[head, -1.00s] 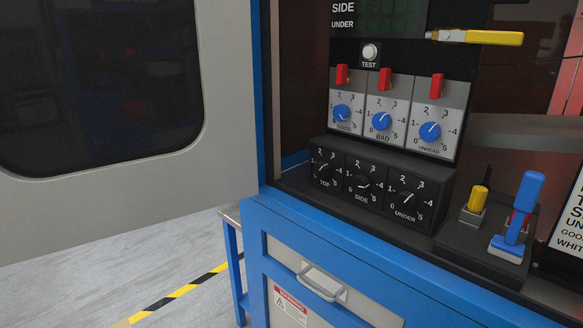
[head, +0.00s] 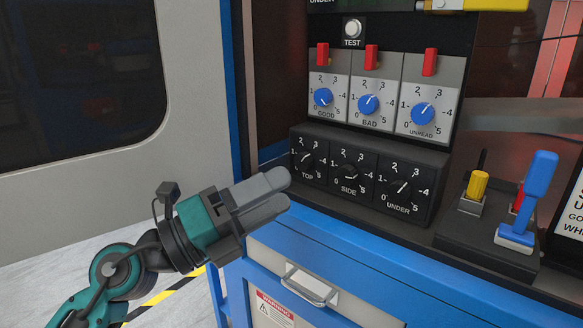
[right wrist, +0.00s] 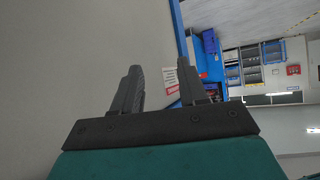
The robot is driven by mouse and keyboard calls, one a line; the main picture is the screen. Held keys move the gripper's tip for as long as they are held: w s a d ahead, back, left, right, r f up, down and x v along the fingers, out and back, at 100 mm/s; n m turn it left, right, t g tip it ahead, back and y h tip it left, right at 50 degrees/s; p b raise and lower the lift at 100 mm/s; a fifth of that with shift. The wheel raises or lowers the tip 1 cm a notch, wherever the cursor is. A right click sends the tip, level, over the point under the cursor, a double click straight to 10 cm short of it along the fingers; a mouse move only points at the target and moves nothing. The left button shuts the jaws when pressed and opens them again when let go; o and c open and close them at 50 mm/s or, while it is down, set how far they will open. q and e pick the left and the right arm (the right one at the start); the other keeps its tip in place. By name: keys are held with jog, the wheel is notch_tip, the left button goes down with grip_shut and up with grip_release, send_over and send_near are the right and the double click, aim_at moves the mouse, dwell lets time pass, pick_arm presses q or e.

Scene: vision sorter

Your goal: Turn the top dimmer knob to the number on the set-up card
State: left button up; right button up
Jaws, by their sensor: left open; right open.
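The top dimmer knob (head: 307,158) is a small black dial marked TOP, leftmost on the lower black panel, with numbers around it. Its pointer is too small to read surely. My left gripper (head: 280,193) is open and empty, just below and left of that knob, apart from it, with its fingers pointing right toward the panel. A white card (head: 572,228) with black print is cut off at the right edge; its numbers are not visible. My right gripper (right wrist: 158,70) is open with nothing between its fingers in the right wrist view.
The SIDE knob (head: 348,172) and UNDER knob (head: 402,187) sit right of TOP. Blue knobs (head: 369,104) and red switches (head: 371,57) stand above. A blue-handled lever (head: 538,180) is at right. A grey door (head: 190,110) stands open at left.

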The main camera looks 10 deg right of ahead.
pick_arm(q)
jog(key=w+d+m+g+y, duration=0.1)
jog(key=w+d+m+y, duration=0.1)
jog(key=m+y, duration=0.3)
jog(key=m+t+y+b, duration=0.2)
jog(key=m+t+y, duration=0.1)
jog(key=t+y, duration=0.15)
send_near(300, 163)
jog(key=x, duration=0.8)
jog(key=shift+w+d, duration=0.1)
jog(key=shift+d, duration=0.1)
jog(key=c, duration=1)
jog(key=shift+c, duration=0.2)
